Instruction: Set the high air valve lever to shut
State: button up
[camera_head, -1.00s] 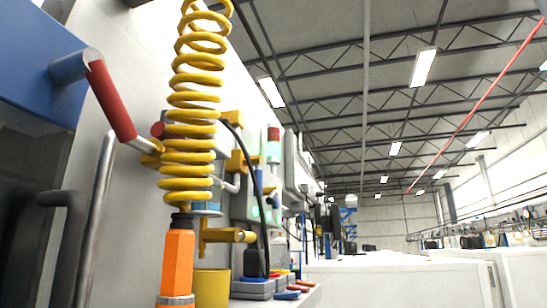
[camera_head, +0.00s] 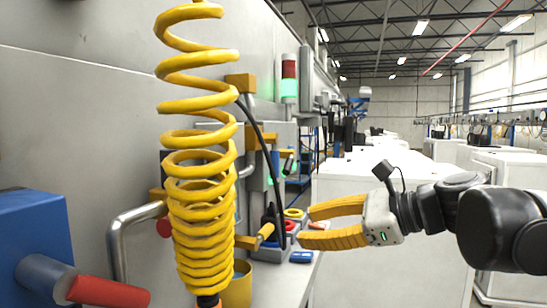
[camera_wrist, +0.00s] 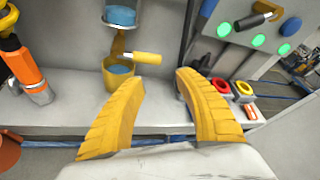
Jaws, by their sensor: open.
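My gripper (camera_head: 304,226) is open and empty at the right of the head view, its two yellow fingers pointing left toward the wall equipment. It also shows from behind in the wrist view (camera_wrist: 160,80), with nothing between the fingers. A short yellow lever (camera_head: 262,235) sticks out from the wall beside the coiled hose; a similar yellow lever (camera_wrist: 145,57) shows beyond the fingertips in the wrist view, apart from them. A red-handled lever (camera_head: 108,292) is on a blue box at lower left. I cannot tell which lever is the high air valve's.
A yellow coiled hose (camera_head: 200,180) hangs in front of the wall and hides part of it. A yellow cup (camera_wrist: 125,75) stands below the lever. Red and yellow ring-shaped parts (camera_wrist: 243,90) lie on the bench (camera_wrist: 170,115). White cabinets (camera_head: 375,195) stand behind my gripper.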

aim_at(274, 160)
jog(key=w+d+r+m+t+y, duration=0.1)
jog(key=w+r+m+y, duration=0.1)
jog(key=r, duration=0.4)
jog(key=w+d+r+m+y, duration=0.1)
jog(key=w+r+m, duration=0.2)
jog(key=r, duration=0.2)
jog(key=p+x, duration=0.1)
jog(key=x, duration=0.2)
jog(key=p+x, duration=0.1)
jog(key=x, duration=0.3)
jog(key=p+x, duration=0.1)
jog(key=x, duration=0.2)
jog(key=shift+a+r, duration=0.2)
jog(key=shift+r, duration=0.05)
jog(key=shift+s, duration=0.1)
grip_shut()
